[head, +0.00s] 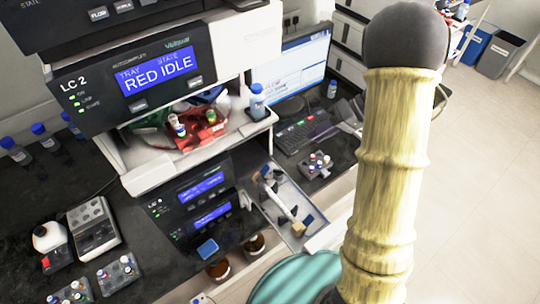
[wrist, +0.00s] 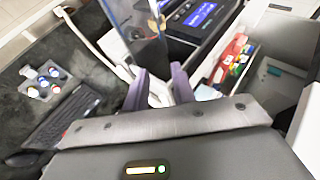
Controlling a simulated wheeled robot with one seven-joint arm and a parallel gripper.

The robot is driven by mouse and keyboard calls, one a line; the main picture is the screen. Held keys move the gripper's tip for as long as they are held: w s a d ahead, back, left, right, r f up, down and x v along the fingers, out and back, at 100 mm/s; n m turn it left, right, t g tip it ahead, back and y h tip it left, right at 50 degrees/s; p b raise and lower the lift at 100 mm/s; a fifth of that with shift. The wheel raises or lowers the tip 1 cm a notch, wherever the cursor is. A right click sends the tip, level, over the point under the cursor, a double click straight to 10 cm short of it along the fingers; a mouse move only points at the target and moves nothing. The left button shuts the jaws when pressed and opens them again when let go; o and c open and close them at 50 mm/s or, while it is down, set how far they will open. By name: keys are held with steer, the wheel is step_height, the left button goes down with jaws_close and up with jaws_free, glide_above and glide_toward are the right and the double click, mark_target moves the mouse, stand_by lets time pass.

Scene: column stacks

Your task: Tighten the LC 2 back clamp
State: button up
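The LC 2 autosampler (head: 160,75) stands at the left in the head view, its blue screen reading "RED IDLE". The back clamp cannot be picked out in either view. In the wrist view my gripper (wrist: 158,88) has its two purple fingers spread apart, with a pale white part showing between and behind them. I see no object clearly held. A clear panel (wrist: 134,35) rises just beyond the fingers. In the head view my arm covers the right middle and the gripper is hidden.
An open tray (head: 295,215) with small tools and blocks juts out beside the lower module (head: 190,200). A red vial rack (head: 205,130) sits in the open bay; it also shows in the wrist view (wrist: 230,60). A keyboard (head: 303,133) and vial block (head: 315,165) are on the dark bench.

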steer(key=shift+s, duration=0.25)
steer(key=p, duration=0.2)
glide_toward(262, 176)
steer(key=a, duration=0.1)
steer(key=a+f, duration=0.1)
steer(key=a, duration=0.1)
steer(key=a+f, duration=0.1)
steer(key=a, duration=0.1)
steer(key=shift+w+f, duration=0.2)
steer(key=shift+w, duration=0.15)
jaws_close()
